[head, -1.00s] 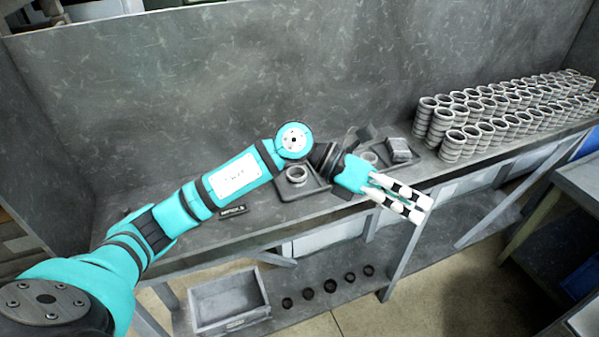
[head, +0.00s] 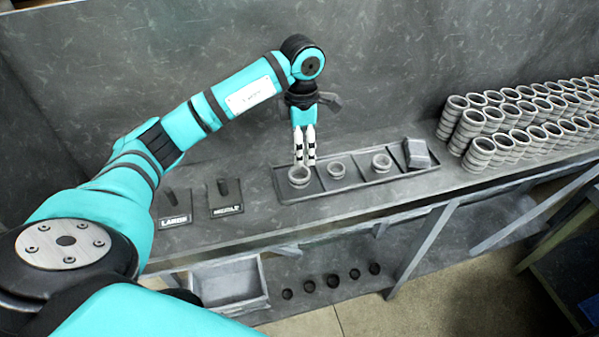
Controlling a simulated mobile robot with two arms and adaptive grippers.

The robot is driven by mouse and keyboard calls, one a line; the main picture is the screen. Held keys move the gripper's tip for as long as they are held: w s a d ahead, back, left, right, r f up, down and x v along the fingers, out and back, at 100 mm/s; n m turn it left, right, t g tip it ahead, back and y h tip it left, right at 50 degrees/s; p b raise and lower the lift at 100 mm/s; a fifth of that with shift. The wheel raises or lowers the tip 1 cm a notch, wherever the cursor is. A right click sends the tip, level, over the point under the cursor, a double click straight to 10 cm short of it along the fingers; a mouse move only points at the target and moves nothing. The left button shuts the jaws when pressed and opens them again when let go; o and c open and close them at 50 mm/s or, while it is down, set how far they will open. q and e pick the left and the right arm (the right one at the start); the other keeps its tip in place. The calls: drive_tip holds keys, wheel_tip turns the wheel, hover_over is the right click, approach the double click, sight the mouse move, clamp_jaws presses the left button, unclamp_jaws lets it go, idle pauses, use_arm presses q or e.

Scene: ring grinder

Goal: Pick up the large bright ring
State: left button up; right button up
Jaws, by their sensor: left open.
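The large bright ring (head: 299,180) sits in the leftmost compartment of a dark divided tray (head: 345,208) on the bench. It is silver and looks the widest of the rings in the tray. My left gripper (head: 305,164) points down at the ring's back edge, open, with its white fingertips in front of the far part of the rim. I cannot tell whether the fingertips touch the ring or are just above it. My right gripper is not in view.
Holders labelled LARGE (head: 174,212) and MIDDLE (head: 226,198) stand left. Stacked rings (head: 490,140) crowd the right. A box (head: 228,283) is on the lower shelf.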

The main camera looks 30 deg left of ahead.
sight(299, 172)
use_arm(q)
drive_tip(key=f, duration=0.3)
drive_tip(key=shift+w+f+p, duration=0.15)
drive_tip(key=shift+w+p, duration=0.05)
drive_tip(key=shift+p, duration=0.2)
drive_tip(key=shift+f, duration=0.65)
drive_tip(key=shift+s+f+p, duration=0.15)
drive_tip(key=shift+f+p, duration=0.05)
drive_tip(key=shift+p, duration=0.15)
drive_tip(key=f, duration=0.1)
drive_tip(key=f+p, duration=0.1)
drive_tip(key=f, duration=0.1)
drive_tip(key=f+p, duration=0.1)
drive_tip(key=shift+s+a+f, duration=0.1)
drive_tip(key=shift+a+f, duration=0.15)
drive_tip(key=shift+f, duration=0.25)
drive_tip(key=c, duration=1)
drive_tip(key=shift+c, duration=0.4)
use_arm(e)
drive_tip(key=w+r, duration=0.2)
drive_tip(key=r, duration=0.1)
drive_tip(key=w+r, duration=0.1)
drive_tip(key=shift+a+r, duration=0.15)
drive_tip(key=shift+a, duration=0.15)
use_arm(q)
drive_tip(key=shift+r, duration=0.15)
